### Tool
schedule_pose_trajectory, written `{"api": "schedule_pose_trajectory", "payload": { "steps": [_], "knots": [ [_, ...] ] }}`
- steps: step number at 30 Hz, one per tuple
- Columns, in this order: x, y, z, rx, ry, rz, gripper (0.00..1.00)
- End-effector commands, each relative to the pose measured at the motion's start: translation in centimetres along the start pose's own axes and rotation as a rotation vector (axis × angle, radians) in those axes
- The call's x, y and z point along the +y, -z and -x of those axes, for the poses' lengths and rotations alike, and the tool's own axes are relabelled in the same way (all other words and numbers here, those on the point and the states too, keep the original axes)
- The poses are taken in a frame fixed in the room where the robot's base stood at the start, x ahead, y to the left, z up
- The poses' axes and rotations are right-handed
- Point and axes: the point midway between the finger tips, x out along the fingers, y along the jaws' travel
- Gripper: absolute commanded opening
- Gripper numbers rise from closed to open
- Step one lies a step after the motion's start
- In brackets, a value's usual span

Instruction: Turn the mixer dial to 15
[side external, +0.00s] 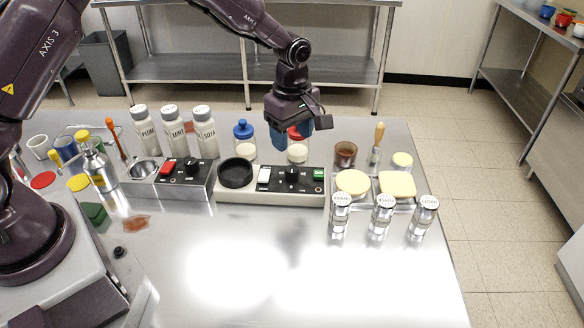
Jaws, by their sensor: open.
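A low pale unit (270,197) on the steel table has a black round cup (236,173) at its left end, a white switch, a black dial (292,174) and a green button. It looks like the mixer. The dial's numbers are too small to read. My gripper (300,130) hangs open above and behind the dial, apart from it, with its blue fingertips in front of a red-lidded jar (297,152). Nothing shows between the fingers. A second unit to the left, with a metal bowl and a red switch, has another black dial (192,167).
Labelled bottles (171,130) and a blue-lidded jar (245,142) stand behind the units. A brown cup (345,153), a brush (377,146), yellow-topped containers (397,184) and silver-capped shakers (382,216) stand to the right. The front table (290,270) is mostly clear.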

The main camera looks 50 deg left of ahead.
Motion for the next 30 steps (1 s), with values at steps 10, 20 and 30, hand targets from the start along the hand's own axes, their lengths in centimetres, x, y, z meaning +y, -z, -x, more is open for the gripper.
{"api": "schedule_pose_trajectory", "payload": {
  "steps": [10,20,30],
  "knots": [
    [-0.1,0.0,-7.1,-0.001,0.005,-0.002,0.58],
    [0.0,0.0,-9.4,0.0,0.0,-0.003,0.58],
    [0.0,0.0,-9.4,0.0,0.0,-0.003,0.3]
  ]
}}
